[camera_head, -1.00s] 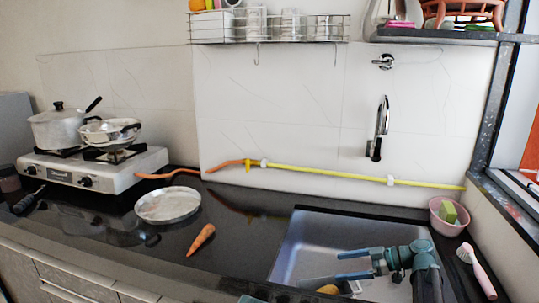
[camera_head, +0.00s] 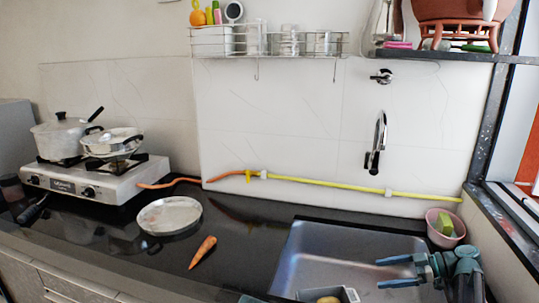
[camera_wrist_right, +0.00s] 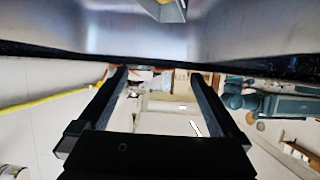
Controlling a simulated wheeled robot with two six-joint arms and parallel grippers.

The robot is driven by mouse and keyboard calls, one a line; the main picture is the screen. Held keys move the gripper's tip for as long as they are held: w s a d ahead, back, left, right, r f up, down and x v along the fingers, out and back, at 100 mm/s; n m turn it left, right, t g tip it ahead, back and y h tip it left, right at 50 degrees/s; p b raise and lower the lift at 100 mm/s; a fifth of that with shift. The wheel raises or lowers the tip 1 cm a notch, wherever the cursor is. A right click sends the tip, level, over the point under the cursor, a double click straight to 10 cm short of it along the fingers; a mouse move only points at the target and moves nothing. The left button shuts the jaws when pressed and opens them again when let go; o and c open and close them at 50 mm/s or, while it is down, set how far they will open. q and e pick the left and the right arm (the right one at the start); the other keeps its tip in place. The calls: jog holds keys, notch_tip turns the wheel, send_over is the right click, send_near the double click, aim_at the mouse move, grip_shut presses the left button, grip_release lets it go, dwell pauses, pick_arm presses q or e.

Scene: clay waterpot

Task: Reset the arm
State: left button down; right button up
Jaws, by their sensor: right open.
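My right gripper (camera_head: 381,272) is over the sink (camera_head: 310,243) in the head view, fingers pointing left. Its jaws are apart with nothing between them, and the two dark fingers also show spread in the right wrist view (camera_wrist_right: 160,80). A small teal piece at the bottom edge of the head view looks like part of my left arm; whether its jaws are open cannot be seen. The clay pot (camera_head: 450,10) stands on a stand on the shelf at the top right, its top cut off.
A pink bowl (camera_head: 433,225) with a green sponge sits close behind my right gripper. A grey container (camera_head: 349,295) is in the sink. A carrot (camera_head: 202,252) and a pan (camera_head: 169,215) lie on the counter. A stove (camera_head: 95,178) with pots is at left.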

jog(key=s+a+r+m+g+h+p, duration=0.2)
jog(key=s+a+r+p, duration=0.1)
jog(key=a+p, duration=0.35)
jog(key=s+a+r+m+g+h+p, duration=0.1)
jog(key=s+a+r+m+h+p, duration=0.15)
jog(key=a+p, duration=0.45)
jog(key=s+a+r+m+g+h+p, duration=0.1)
jog(key=s+a+r+g+h+p, duration=0.2)
jog(key=a+p, duration=0.4)
jog(key=s+a+r+m+t+h+p, duration=0.1)
jog(key=s+a+r+m+h+p, duration=0.1)
jog(key=r+p, duration=0.5)
jog(key=s+a+r+m+t+h+p, duration=0.1)
jog(key=s+a+r+m+h+p, duration=0.2)
jog(key=s+r+p, duration=0.4)
jog(key=s+a+h+p, duration=0.1)
jog(key=s+a+p, duration=0.1)
jog(key=shift+a+r+h, duration=0.3)
jog(key=shift+a+h, duration=0.05)
jog(key=shift+a, duration=0.05)
jog(key=shift+m, duration=0.25)
jog(key=shift+s, duration=0.1)
